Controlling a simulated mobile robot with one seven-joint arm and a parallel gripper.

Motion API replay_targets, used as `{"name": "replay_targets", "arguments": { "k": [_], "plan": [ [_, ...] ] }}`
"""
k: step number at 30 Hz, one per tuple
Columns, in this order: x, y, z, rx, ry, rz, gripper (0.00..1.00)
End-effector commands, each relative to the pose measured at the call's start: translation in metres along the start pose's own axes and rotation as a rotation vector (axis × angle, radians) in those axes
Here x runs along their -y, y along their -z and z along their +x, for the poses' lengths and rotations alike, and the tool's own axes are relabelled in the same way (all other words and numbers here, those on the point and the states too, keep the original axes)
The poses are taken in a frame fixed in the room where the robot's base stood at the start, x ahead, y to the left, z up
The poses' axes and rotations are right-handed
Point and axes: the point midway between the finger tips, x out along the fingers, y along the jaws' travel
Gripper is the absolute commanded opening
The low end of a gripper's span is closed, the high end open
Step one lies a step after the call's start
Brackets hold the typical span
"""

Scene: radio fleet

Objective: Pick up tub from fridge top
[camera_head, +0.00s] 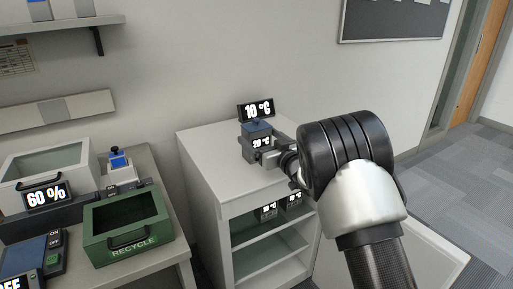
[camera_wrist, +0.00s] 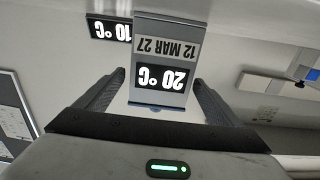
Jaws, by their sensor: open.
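In the wrist view, the tub (camera_wrist: 165,45) appears upside down, with a 12 MAR 27 date and the 20 °C label. My gripper (camera_head: 265,156) is at the tub's front side. In the wrist view, my gripper (camera_wrist: 158,84) is open, with one finger on each side of the tub and visible gaps beside it. My gripper and wrist hide part of the tub in the head view.
A 10 °C display (camera_head: 257,110) stands just behind the tub. Small labelled containers (camera_head: 268,211) sit on the shelf inside the open fridge. The fridge top's left part is clear.

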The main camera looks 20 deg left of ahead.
Motion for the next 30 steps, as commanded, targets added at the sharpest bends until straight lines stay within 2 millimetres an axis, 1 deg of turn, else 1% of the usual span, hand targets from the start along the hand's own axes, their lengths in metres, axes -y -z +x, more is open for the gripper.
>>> {"name": "replay_targets", "arguments": {
  "k": [1,3,6,13,14,15,22,23,28,30],
  "plan": [
    [0.002,-0.002,0.009,-0.001,0.003,-0.003,0.88],
    [0.001,-0.002,0.018,0.0,0.001,-0.002,0.88],
    [0.001,-0.001,0.025,0.0,0.0,-0.001,0.88],
    [0.0,0.0,0.027,0.001,-0.001,0.0,0.88],
    [0.0,0.0,0.026,0.001,-0.001,0.0,0.87],
    [0.0,0.0,0.026,0.001,-0.001,0.0,0.8],
    [0.0,0.0,0.026,0.0,0.0,0.0,0.41],
    [0.0,0.002,0.027,-0.003,0.0,-0.001,0.39],
    [0.0,0.003,0.027,-0.003,0.0,-0.001,0.39],
    [0.0,0.005,0.027,-0.004,0.0,-0.001,0.39]
  ]
}}
